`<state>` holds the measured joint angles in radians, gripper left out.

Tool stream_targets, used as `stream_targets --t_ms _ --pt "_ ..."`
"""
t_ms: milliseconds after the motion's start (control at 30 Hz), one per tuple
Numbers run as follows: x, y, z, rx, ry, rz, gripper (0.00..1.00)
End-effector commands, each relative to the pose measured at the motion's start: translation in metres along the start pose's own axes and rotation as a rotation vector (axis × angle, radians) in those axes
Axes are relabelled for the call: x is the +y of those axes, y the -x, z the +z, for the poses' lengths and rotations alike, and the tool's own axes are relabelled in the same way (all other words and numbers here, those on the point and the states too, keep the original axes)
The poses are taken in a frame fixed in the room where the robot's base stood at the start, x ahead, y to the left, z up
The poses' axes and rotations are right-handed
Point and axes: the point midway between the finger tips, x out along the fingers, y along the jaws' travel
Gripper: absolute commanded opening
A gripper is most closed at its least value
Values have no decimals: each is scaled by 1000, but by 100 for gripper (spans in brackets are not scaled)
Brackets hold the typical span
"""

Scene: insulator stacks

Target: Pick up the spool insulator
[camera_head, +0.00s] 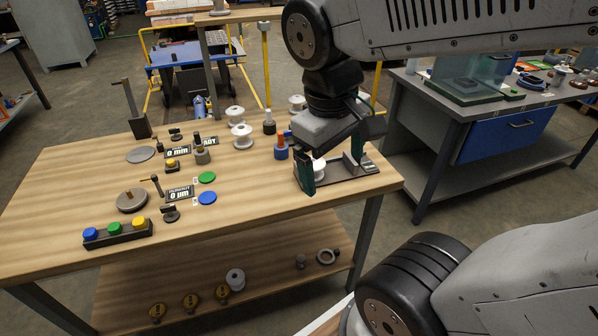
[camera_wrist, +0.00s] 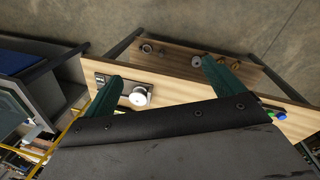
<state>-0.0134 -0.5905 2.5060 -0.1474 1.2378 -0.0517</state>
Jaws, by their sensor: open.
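My gripper (camera_head: 332,178) is open over the right end of the wooden table, its two dark green fingers pointing down. A white spool insulator (camera_head: 319,166) shows between the fingers, close to the left one, which partly hides it. In the wrist view the same white spool (camera_wrist: 138,97) is between the open fingers, near the left finger. I cannot tell whether the finger touches it. More white spools stand at the back of the table, one at the far edge (camera_head: 234,115) and one in front of it (camera_head: 242,136).
A dark flat stand (camera_head: 352,183) lies under my gripper. A blue-based post (camera_head: 281,150) stands just left of it. Displays, coloured discs and a button box (camera_head: 118,234) fill the left. The lower shelf (camera_head: 190,270) holds a grey-white spool. The front middle of the tabletop is clear.

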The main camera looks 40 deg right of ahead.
Motion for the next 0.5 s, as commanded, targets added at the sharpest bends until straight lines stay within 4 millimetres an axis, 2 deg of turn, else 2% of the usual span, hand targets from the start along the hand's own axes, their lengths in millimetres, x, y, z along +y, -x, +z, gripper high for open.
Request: stream_targets --t_ms 267,500 --pt "44 -38 -68 -284 318 247 93" --pt "70 -87 -135 -516 637 435 93"
